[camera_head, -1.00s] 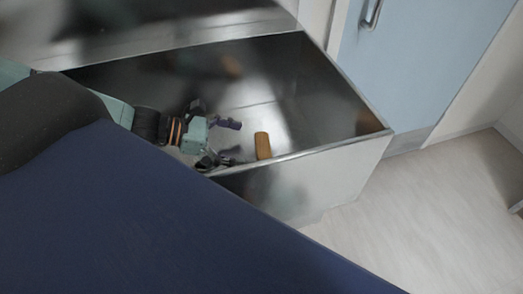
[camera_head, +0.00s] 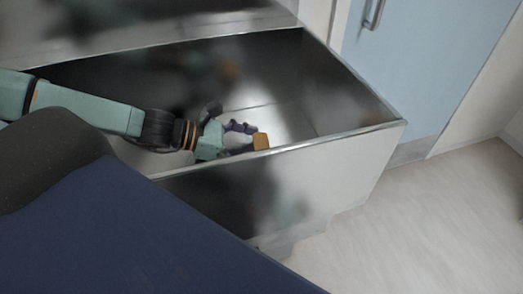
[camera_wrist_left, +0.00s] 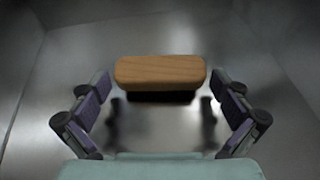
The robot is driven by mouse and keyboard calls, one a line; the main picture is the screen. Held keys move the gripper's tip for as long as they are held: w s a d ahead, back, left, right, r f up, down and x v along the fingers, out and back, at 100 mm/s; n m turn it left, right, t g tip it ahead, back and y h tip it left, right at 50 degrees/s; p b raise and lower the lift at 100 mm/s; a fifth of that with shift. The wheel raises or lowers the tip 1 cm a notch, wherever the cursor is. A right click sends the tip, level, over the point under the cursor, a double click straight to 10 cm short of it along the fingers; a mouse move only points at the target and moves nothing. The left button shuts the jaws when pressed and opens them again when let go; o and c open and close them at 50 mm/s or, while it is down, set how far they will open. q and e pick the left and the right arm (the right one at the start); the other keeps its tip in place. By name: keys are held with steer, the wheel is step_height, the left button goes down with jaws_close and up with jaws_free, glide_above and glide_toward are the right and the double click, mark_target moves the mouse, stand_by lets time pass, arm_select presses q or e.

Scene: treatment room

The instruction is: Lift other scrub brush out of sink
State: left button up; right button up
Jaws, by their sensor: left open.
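The scrub brush, with an orange-brown wooden body (camera_head: 261,141), is in the metal sink (camera_head: 362,126), near its front wall. The front wall hides its lower part in the head view. In the left wrist view the brush (camera_wrist_left: 160,71) lies crosswise ahead of my gripper, with a dark underside. My left gripper (camera_head: 246,139) is inside the sink, just left of the brush. In the left wrist view its fingers (camera_wrist_left: 163,108) are spread wide, with the brush beyond and between them, not gripped. My right gripper is not in view.
The sink's front wall and rim rise close beside my left gripper. The rest of the basin shows bare metal. A blue door (camera_head: 410,75) with a handle stands behind, at the right. Pale floor (camera_head: 400,215) is clear at the lower right.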

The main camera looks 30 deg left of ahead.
arm_select(q)
steer(key=shift+c, duration=0.3)
steer(key=c, duration=0.8)
steer(key=shift+r, duration=0.15)
steer(key=shift+c, duration=0.2)
